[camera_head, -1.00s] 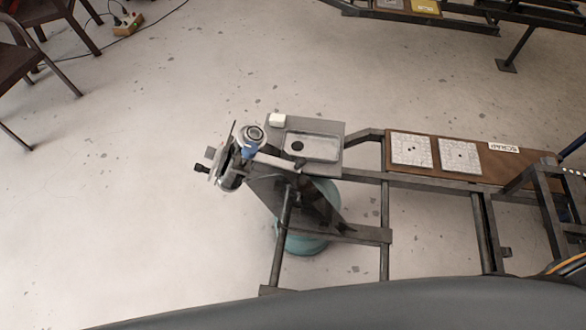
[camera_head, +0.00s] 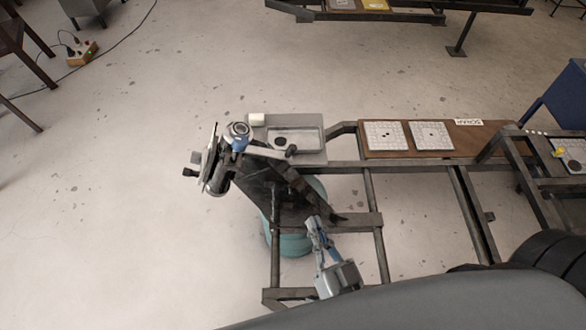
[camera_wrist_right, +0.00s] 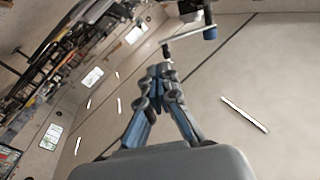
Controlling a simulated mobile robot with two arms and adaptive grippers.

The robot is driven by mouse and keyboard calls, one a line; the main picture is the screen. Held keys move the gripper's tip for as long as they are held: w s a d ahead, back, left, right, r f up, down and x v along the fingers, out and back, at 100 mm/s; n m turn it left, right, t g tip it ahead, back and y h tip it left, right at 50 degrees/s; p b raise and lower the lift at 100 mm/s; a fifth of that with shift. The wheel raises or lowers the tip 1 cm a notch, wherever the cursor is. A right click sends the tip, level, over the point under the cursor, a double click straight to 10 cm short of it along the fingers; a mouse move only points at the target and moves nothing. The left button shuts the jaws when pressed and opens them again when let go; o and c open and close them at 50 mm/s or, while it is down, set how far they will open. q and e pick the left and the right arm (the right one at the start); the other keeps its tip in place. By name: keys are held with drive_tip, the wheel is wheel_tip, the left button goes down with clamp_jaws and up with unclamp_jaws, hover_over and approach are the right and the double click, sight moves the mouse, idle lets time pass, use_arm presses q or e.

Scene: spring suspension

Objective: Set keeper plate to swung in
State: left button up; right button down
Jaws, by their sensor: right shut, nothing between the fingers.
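A suspension assembly (camera_head: 222,165) stands at the left end of the dark frame in the head view. It has a round ring-shaped top, a blue part and a thin upright plate on its left. A flat grey bar (camera_head: 264,152) runs right from it toward a grey tray. I cannot tell which part is the keeper plate or how it is set. My right gripper (camera_head: 314,224) is shut and empty, below and right of the assembly, apart from it. In the wrist view its fingertips (camera_wrist_right: 160,72) are together, below a pale bar with a blue-ended cylinder. My left gripper is not in view.
The grey tray (camera_head: 310,136) holds a dark round piece and has a white block at its corner. Two pale square plates lie on a brown board (camera_head: 472,138) marked SCRAP. A teal drum (camera_head: 289,243) stands under the frame. Frame bars cross near my right gripper.

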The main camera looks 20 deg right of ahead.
drive_tip(key=r, duration=0.2)
drive_tip(key=shift+s+d+r+t+h, duration=0.1)
drive_tip(key=shift+d+r+t+h, duration=0.2)
drive_tip(key=shift+r, duration=0.1)
drive_tip(key=p, duration=0.3)
approach(294, 152)
drive_tip(key=w, duration=0.5)
drive_tip(key=shift+w+a+r, duration=0.1)
drive_tip(key=shift+w+r, duration=0.1)
drive_tip(key=shift+r, duration=0.2)
drive_tip(key=shift+w+p, duration=0.3)
drive_tip(key=shift+w, duration=0.5)
drive_tip(key=shift+w+f, duration=0.1)
